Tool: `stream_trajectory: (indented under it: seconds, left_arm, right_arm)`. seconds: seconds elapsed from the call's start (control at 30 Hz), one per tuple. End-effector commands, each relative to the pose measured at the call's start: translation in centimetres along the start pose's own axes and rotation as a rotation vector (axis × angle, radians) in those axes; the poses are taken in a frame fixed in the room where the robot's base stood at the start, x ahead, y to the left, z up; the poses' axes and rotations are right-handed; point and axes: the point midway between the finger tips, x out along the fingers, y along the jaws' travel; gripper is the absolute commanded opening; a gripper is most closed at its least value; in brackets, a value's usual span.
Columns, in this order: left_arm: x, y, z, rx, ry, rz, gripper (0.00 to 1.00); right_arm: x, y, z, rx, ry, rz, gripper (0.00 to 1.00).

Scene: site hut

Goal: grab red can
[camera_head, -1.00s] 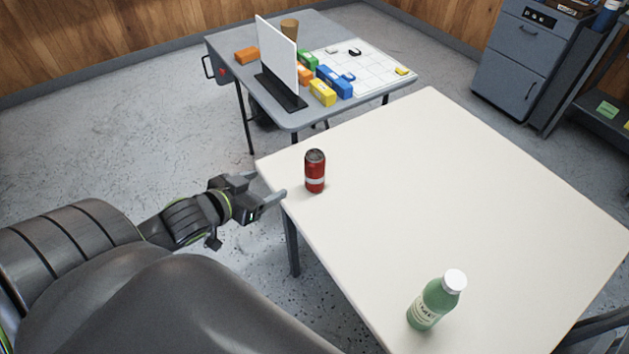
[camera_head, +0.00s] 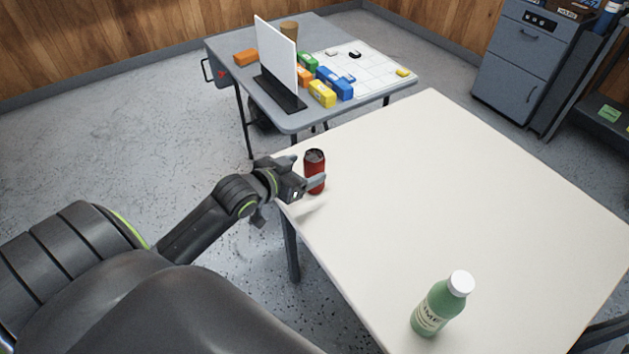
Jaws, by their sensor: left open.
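The red can (camera_head: 315,163) stands upright near the far left corner of the white table (camera_head: 440,190). My left gripper (camera_head: 308,170) is open at the can, over the table's left edge. One finger shows in front of the can's lower part and hides some of it; the other finger lies toward its left, far side. I cannot tell whether the fingers touch the can. My right gripper is not in view.
A green bottle with a white cap (camera_head: 442,304) stands at the table's near side. The middle of the white table is clear. Behind it, a grey table (camera_head: 225,46) holds a white upright panel (camera_head: 277,57) and colored blocks. A grey cabinet (camera_head: 512,70) stands at the back right.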

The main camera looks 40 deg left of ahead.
Motion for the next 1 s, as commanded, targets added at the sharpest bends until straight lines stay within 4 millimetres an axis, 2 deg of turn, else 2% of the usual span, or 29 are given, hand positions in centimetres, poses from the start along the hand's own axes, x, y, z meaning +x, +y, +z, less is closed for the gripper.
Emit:
stream_trajectory:
  seconds: [0.17, 0.4, 0.5, 0.77, 0.83, 1.0]
  left_arm:
    - [1.1, 0.1, -0.1, -0.001, 0.001, 0.001, 0.70]
    - [4.5, 0.1, -0.3, -0.003, 0.000, 0.000, 0.70]
    - [5.3, 0.1, -0.4, 0.000, -0.001, -0.001, 0.70]
    - [5.6, 0.1, -0.3, 0.000, -0.001, 0.000, 0.70]
    - [5.6, 0.1, -0.3, 0.000, -0.001, -0.001, 0.65]
    - [5.6, 0.1, -0.3, 0.000, -0.001, -0.001, 0.43]
  right_arm:
    - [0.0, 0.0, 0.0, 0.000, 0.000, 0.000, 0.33]
    - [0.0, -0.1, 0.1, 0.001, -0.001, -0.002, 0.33]
    - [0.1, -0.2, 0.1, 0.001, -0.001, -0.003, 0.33]
    - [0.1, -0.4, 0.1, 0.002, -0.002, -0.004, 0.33]
    - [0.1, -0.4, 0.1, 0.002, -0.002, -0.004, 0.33]
    - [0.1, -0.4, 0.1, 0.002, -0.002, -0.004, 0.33]
